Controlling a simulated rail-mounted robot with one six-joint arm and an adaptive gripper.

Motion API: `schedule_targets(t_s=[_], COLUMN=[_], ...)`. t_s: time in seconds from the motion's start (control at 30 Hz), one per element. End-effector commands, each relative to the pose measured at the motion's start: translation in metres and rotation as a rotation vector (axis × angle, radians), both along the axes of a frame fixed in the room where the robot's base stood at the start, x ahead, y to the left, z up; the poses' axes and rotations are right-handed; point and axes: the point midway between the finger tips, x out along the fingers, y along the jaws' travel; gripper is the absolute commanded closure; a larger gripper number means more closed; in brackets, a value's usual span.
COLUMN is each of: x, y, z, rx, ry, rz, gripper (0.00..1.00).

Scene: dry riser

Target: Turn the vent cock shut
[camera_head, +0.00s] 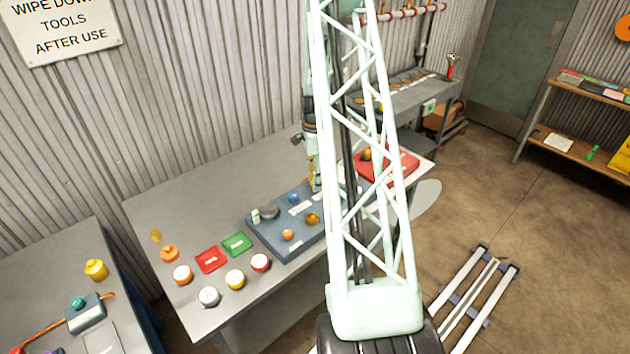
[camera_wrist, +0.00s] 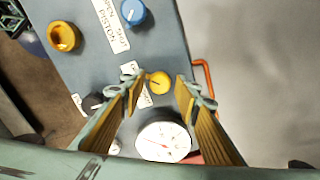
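A blue-grey panel (camera_head: 268,238) lies on the bench and carries several knobs. In the wrist view my gripper (camera_wrist: 160,86) is open, its two yellow-lined fingers either side of a small round yellow knob (camera_wrist: 159,83) with a dark pointer mark. A gap shows between the knob and each finger. A white label beside this knob is partly hidden, so I cannot read whether it names the vent cock. In the head view my gripper is mostly hidden behind my own lattice column.
In the wrist view a white dial gauge (camera_wrist: 163,141) sits just below the yellow knob. A blue knob (camera_wrist: 133,12), an amber knob (camera_wrist: 64,36) and a black knob (camera_wrist: 92,102) are also on the panel. An orange-red handle (camera_wrist: 204,75) runs along its right edge.

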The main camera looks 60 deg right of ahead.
Motion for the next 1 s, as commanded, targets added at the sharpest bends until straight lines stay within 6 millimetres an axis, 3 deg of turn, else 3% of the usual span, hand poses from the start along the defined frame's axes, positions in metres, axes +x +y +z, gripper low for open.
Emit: schedule_targets(t_s=[0.23,0.63,1.0], x=[0.0000,0.0001,0.0001], y=[0.0000,-0.0001,-0.0001], z=[0.0002,-0.0003,-0.0018], rx=[0.000,0.000,-0.001], ry=[0.000,0.000,-0.001], rz=[0.000,0.041,0.229], gripper=[0.92,0.92,0.92])
